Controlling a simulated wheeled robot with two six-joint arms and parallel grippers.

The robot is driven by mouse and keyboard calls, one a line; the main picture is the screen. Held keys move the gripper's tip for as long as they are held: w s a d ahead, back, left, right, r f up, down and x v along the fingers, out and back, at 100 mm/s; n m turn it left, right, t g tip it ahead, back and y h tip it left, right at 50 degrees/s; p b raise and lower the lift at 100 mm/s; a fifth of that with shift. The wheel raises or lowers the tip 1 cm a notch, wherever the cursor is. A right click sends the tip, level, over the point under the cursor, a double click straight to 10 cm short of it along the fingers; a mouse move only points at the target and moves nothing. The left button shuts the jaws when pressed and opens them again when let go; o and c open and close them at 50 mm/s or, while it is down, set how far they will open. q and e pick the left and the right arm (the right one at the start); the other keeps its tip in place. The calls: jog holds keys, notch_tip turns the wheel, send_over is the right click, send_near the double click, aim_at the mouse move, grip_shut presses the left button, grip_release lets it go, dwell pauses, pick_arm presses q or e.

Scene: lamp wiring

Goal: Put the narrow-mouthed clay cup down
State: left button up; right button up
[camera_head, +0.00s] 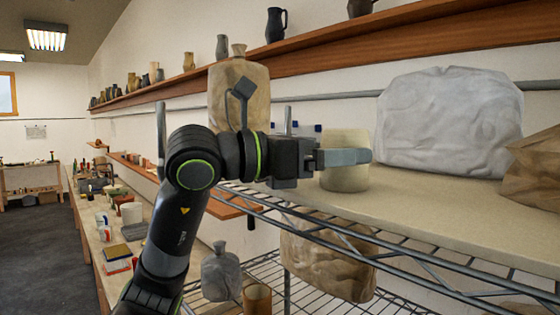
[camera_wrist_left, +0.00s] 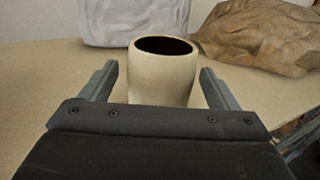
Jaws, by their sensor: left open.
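The clay cup (camera_head: 345,178) is pale cream and upright on the beige shelf board, near the board's left end. In the left wrist view the cup (camera_wrist_left: 162,82) shows a dark round mouth, slightly narrower than its body. My left gripper (camera_head: 364,157) is open, with its fingers on either side of the cup. In the wrist view, gaps show between the cup and both fingers (camera_wrist_left: 158,74). The near finger hides part of the cup in the head view, and the gripper body hides its base in the wrist view. My right gripper is not in view.
The shelf board (camera_head: 440,212) tops a wire rack. A white wrapped bundle (camera_head: 450,122) stands behind the cup, and a brown wrapped one (camera_head: 535,165) lies to the right. A tall clay bottle (camera_head: 262,95) stands behind my left arm. The board's front middle is clear.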

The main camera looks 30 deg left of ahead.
pick_arm(q)
jog(key=b+v, duration=0.5)
jog(key=v, duration=0.5)
jog(key=shift+b, duration=0.3)
dwell(0.4)
